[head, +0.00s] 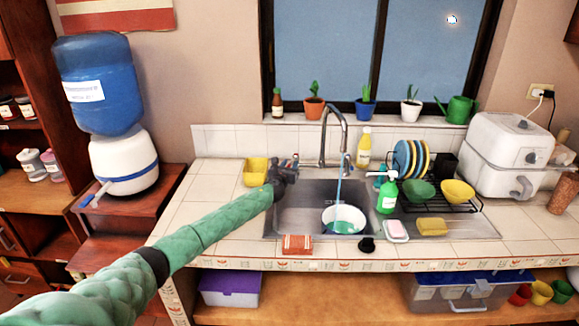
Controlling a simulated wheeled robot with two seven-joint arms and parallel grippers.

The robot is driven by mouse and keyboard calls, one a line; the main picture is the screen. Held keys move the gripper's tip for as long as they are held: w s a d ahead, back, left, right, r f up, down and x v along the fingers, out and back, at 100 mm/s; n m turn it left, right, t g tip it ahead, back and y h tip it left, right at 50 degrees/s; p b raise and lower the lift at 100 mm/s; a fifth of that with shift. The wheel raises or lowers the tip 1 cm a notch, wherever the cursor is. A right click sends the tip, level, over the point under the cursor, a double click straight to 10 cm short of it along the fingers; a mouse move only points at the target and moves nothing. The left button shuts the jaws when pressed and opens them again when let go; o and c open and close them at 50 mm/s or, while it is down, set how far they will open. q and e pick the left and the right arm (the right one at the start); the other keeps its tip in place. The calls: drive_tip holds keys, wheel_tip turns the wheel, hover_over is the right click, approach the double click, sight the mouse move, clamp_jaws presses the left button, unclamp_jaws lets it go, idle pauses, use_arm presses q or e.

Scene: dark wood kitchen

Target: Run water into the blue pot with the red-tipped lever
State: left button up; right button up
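The tall metal faucet (337,125) stands behind the sink (300,215). A thin blue stream of water (338,190) falls from its spout into a round pot (328,216) in the right part of the sink. My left arm reaches across the counter, and my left gripper (285,172) is at the faucet's left handle. The gripper covers most of that handle, so its red tip is not clear. Whether the fingers are open or shut on it is too small to tell. My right gripper is not in view.
A yellow container (255,172) stands left of my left gripper. A green soap bottle (387,194) and a dish rack (445,203) stand right of the sink.

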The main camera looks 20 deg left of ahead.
use_arm(q)
drive_tip(key=shift+s, duration=0.55)
drive_tip(key=s+b, duration=0.1)
drive_tip(key=s, duration=0.5)
drive_tip(key=shift+s+d+b, duration=0.3)
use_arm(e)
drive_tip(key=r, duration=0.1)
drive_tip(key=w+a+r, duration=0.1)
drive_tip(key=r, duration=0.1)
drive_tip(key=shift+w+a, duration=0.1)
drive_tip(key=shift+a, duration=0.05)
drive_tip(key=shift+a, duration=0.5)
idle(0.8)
